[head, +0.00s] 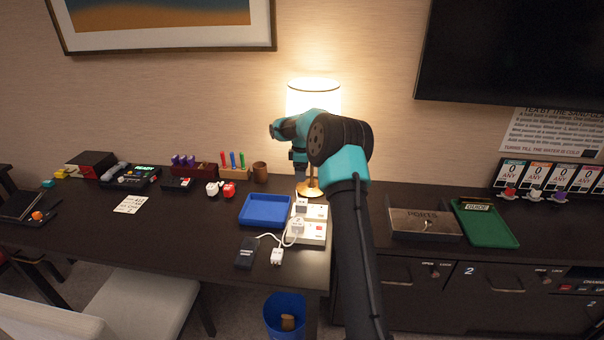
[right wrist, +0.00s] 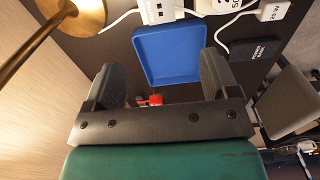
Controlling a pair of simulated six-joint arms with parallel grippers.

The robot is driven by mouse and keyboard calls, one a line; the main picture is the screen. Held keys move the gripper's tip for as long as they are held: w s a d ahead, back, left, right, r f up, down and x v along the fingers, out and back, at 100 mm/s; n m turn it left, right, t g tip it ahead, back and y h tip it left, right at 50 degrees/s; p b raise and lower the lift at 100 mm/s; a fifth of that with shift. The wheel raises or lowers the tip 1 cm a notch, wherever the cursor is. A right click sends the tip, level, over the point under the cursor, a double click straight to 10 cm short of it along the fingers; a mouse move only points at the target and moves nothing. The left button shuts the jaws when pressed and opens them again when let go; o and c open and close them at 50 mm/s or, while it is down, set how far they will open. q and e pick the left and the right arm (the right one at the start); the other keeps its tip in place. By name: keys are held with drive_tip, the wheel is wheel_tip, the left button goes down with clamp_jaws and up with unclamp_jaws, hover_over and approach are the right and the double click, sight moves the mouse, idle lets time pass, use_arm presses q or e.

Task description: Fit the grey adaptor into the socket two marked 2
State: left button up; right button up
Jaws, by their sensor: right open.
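A white socket unit (head: 314,232) stands on the right end of the desk; part of it shows at the top of the right wrist view (right wrist: 157,12). A pale adaptor-like block (head: 297,227) with a cable sits on it; I cannot tell whether this is the grey adaptor. A white plug piece (head: 277,256) lies in front on the desk, also in the right wrist view (right wrist: 272,10). The marking 2 on a socket is not readable. My right gripper (right wrist: 163,78) is open and empty, above the desk near the lamp. My left gripper is not in view.
A blue tray (head: 265,211) lies left of the socket unit. A black power bank (head: 246,253) lies in front, with white cables. A lamp (head: 313,98) stands close behind my right arm. A red-and-white pair of small items (head: 220,189) stands left of the tray.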

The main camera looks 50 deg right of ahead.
sight(302, 202)
idle(0.4)
drive_tip(key=shift+f, duration=0.4)
drive_tip(key=shift+c, duration=1.4)
drive_tip(key=shift+n, duration=0.8)
wheel_tip(302, 202, down, 6)
drive_tip(key=shift+r, duration=0.15)
drive_tip(key=c, duration=0.6)
drive_tip(key=shift+f, duration=0.2)
clamp_jaws()
drive_tip(key=shift+f, duration=2.95)
